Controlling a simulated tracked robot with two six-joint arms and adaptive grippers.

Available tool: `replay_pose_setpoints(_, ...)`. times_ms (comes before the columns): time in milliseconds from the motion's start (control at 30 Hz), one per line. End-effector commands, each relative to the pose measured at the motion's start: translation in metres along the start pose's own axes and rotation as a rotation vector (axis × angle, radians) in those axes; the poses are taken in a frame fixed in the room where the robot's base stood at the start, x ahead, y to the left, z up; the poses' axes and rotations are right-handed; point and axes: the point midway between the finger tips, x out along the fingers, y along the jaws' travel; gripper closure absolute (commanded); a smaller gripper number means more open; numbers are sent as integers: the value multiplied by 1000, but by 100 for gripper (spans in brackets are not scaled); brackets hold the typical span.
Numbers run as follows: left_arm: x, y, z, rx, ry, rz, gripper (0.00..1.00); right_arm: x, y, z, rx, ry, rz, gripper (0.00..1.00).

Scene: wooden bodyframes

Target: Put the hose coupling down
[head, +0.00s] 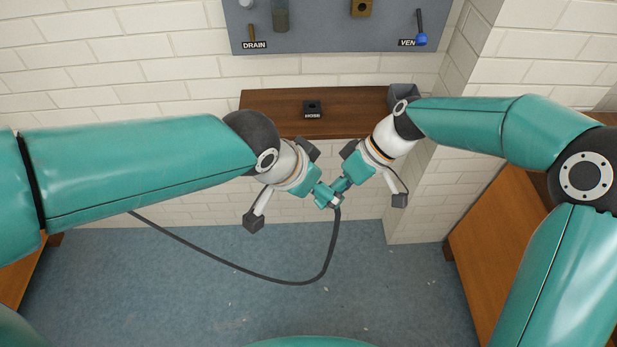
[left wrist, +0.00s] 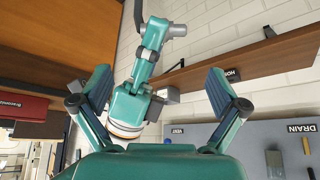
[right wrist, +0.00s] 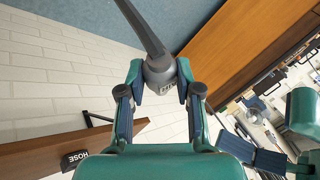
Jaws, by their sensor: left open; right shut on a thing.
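The hose coupling (right wrist: 160,72) is a grey metal fitting at the end of a dark hose (right wrist: 140,25). In the right wrist view it sits between the fingers of my right gripper (right wrist: 160,88), which is shut on it. In the head view the coupling (head: 336,201) is small and partly hidden by the grippers, below the shelf front, with the hose (head: 330,255) hanging from it. My left gripper (left wrist: 158,92) is open, its fingers apart, close to the right gripper. A black block labelled HOSE (head: 312,108) stands on the wooden shelf (head: 265,108).
Above is a grey wall panel (head: 310,38) with DRAIN and a partly hidden VENT label. The hose loops left above the blue floor (head: 240,240). A wooden cabinet (head: 490,235) stands at right. Both arms are close together.

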Motion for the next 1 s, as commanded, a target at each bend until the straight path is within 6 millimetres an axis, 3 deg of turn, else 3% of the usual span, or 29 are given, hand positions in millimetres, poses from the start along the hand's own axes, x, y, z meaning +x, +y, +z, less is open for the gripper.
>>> replay_pose_setpoints(300,58,0,2,-2,-5,2,2,0,0,0,0,0,0,100)
replay_pose_setpoints(500,87,0,1,-1,-3,1,2,0,0,0,0,0,0,100)
replay_pose_setpoints(700,100,0,0,-1,0,2,2,0,0,0,0,0,0,100)
replay_pose_setpoints(1000,101,0,1,-2,-1,2,2,0,0,0,0,1,0,100)
